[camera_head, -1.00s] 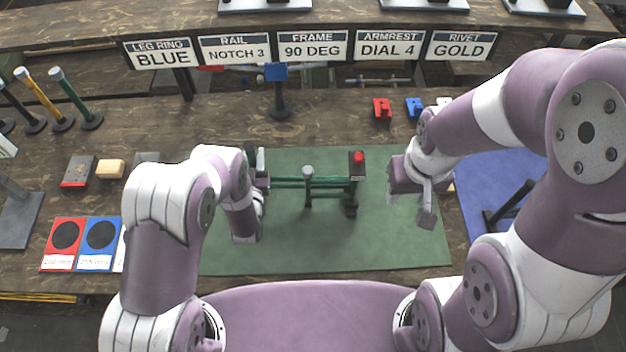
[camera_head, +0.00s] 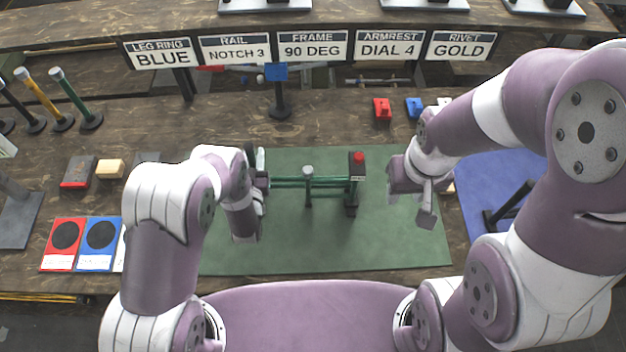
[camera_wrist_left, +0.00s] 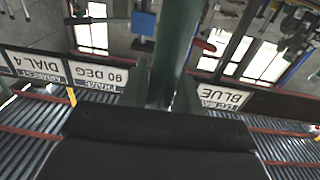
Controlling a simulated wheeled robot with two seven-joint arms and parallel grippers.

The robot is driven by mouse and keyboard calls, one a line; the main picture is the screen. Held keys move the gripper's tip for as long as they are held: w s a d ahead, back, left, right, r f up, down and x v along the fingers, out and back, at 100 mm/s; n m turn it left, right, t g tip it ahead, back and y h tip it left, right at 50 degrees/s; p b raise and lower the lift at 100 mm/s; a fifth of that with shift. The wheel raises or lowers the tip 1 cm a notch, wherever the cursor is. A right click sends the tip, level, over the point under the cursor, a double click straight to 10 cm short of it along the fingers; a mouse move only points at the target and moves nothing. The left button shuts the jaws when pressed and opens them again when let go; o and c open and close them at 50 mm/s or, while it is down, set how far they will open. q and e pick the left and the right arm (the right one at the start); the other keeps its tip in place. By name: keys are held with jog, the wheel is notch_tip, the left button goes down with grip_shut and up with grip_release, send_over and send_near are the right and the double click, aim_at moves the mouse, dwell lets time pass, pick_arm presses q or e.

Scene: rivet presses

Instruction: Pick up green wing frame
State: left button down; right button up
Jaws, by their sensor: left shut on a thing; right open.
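A green frame (camera_head: 330,181) of thin horizontal bars and upright posts stands over the green mat (camera_head: 395,250). Its right post has a dark block with a red top (camera_head: 357,158). My left gripper (camera_head: 260,185) is at the left end of the bars, with its fingertips mostly hidden by my wrist. In the left wrist view, a thick green bar (camera_wrist_left: 177,40) lies between the two fingers, and the gripper (camera_wrist_left: 162,92) is shut on it. I cannot tell where the frame ends touch. My right gripper (camera_head: 426,207) is open and empty over the mat's right part.
Red and blue cards (camera_head: 82,262) and small blocks (camera_head: 108,169) lie left of the mat. Several posts on round bases (camera_head: 76,98) stand at far left. A blue-topped stand (camera_head: 278,90) is behind the mat. A blue mat (camera_head: 485,175) lies right. The green mat's front is clear.

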aim_at(250, 155)
pick_arm(q)
jog(key=shift+r, duration=0.1)
jog(key=shift+w+r, duration=0.1)
jog(key=shift+r, duration=0.15)
notch_tip(250, 155, up, 8)
jog(key=f, duration=0.2)
jog(key=s+f, duration=0.1)
jog(key=f, duration=0.2)
jog(key=shift+s+a+f, duration=0.1)
jog(key=shift+s+f, duration=0.05)
jog(key=shift+f, duration=0.1)
jog(key=shift+w+f, duration=0.65)
jog(key=shift+f, duration=0.05)
jog(key=shift+s+f, duration=0.1)
jog(key=shift+f, duration=0.65)
